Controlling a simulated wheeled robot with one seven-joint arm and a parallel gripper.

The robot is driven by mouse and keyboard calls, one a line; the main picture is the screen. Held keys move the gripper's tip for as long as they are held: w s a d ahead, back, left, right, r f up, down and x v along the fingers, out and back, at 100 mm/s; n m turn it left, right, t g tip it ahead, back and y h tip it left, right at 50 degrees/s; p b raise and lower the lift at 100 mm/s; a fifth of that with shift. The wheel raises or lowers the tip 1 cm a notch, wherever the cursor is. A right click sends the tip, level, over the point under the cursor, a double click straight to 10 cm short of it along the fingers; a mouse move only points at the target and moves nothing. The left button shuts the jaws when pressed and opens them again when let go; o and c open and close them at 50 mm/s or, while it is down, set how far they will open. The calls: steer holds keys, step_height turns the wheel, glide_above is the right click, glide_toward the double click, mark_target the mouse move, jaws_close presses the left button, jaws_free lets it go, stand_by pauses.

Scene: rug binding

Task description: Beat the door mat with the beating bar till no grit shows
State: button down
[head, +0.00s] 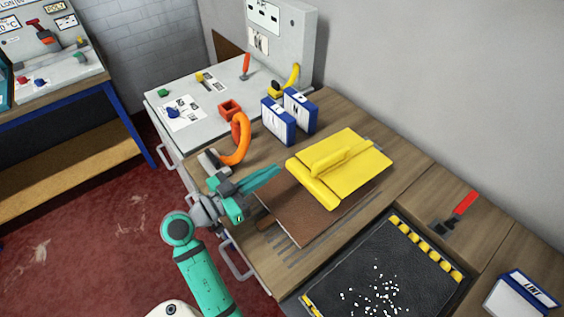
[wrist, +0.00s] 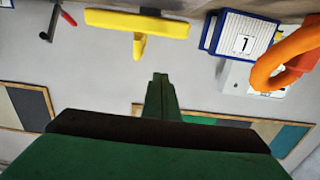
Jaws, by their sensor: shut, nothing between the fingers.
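A brown mat (head: 305,222) lies flat on the wooden bench, partly hidden under a yellow plate (head: 365,153) with a raised bar-like handle and a thick front edge. The yellow piece also shows edge-on in the wrist view (wrist: 105,20). I cannot tell whether it is the beating bar. White specks of grit (head: 378,292) are scattered on a dark panel (head: 385,250) at the lower right; I cannot tell whether this is the door mat. My gripper (head: 276,172) is shut and empty, left of the yellow plate; its fingertips show in the wrist view (wrist: 159,76).
An orange hooked clamp (head: 239,140) stands just behind my gripper. Blue-and-white boxes (head: 279,120) stand behind the mat. A box (head: 520,295) marked LINT is at the right edge. Yellow-black strips edge the panel.

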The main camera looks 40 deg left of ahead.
steer(key=shift+s+a+f, duration=0.15)
steer(key=shift+s, duration=0.85)
